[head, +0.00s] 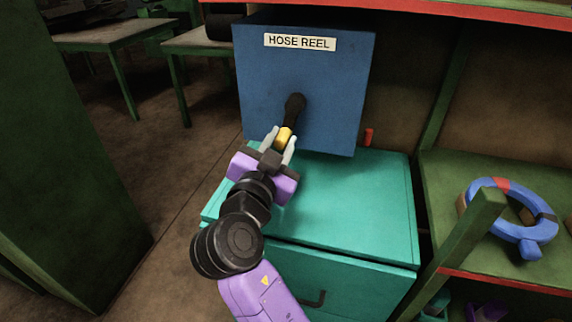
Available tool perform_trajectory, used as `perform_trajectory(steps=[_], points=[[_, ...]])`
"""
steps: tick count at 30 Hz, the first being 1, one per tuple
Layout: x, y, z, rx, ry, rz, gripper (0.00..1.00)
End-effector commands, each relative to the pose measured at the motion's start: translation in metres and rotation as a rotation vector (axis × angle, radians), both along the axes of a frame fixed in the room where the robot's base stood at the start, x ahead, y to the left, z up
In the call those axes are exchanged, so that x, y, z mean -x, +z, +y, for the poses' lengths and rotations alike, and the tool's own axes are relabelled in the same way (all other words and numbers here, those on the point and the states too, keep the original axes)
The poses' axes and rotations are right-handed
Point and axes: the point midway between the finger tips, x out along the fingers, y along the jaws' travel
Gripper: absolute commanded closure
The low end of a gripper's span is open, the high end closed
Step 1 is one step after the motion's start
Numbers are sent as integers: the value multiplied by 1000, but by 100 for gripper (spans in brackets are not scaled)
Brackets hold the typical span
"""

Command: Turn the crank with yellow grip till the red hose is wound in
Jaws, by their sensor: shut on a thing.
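The hose reel is a blue box (335,75) with a "HOSE REEL" label, above a teal cabinet. A black crank (295,106) sits on its front face, its arm pointing down and slightly left. The yellow grip (285,136) is at the crank's lower end. My gripper (280,139) is shut on the yellow grip, with one grey finger on each side of it. A short red piece (368,136), perhaps the end of the red hose, shows at the right side of the box.
The teal cabinet top (350,205) is bare right of my arm. A green shelf (450,180) at the right holds a blue ring-shaped thing (540,229) with a red band. A green upright post (466,245) stands in front. Green tables (115,35) stand back left.

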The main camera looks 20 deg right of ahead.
Motion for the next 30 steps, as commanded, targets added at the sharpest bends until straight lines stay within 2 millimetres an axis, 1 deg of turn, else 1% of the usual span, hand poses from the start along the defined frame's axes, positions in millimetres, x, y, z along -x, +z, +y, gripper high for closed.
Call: perform_trajectory(steps=[1,8,24,30], points=[[-1,-8,2,-28,0,-23,100],[-6,-4,10,-161,0,-119,100],[-18,14,26,-501,1,-365,100],[-20,22,29,-596,0,-432,100]])
